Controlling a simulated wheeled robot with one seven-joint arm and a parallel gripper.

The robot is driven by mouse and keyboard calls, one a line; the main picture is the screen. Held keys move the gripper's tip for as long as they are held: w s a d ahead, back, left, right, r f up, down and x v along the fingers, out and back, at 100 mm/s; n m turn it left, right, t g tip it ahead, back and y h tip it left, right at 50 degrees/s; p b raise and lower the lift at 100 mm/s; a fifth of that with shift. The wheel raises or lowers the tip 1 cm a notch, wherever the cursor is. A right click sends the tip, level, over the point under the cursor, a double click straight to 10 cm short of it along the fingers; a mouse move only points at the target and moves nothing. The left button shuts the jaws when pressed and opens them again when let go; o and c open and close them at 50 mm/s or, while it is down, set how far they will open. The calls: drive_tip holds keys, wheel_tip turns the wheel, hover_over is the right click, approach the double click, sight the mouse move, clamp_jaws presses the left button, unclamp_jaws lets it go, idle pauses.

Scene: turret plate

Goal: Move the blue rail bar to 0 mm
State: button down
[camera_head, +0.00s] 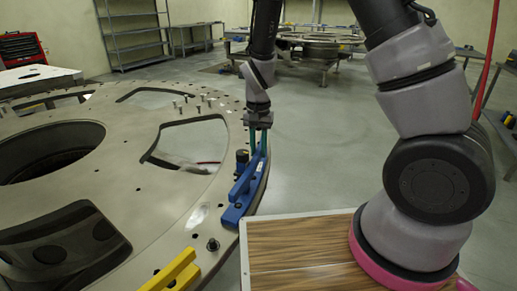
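The blue rail bar (243,188) lies along the right outer edge of the large grey turret plate (175,215). It has a wider blue base at its near end and runs away from me toward my gripper. My gripper (258,151) points down at the far end of the blue bar. Its two greenish fingers show a narrow gap between them, and their tips meet the bar's far end in the picture. Whether they clamp it is too small to tell. No readable scale in mm shows.
A yellow bar (174,273) sits on the plate at the near edge. A dark knob (242,158) stands beside the blue bar, and a dark bolt (212,244) is nearer. Several small pins stand farther back. The plate has large openings. A wood-topped surface (300,255) is at right.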

drive_tip(key=shift+d+f, duration=0.1)
drive_tip(key=shift+f, duration=1.4)
idle(1.3)
drive_tip(key=c, duration=0.9)
unclamp_jaws()
drive_tip(key=shift+r, duration=0.1)
drive_tip(key=shift+r, duration=3.5)
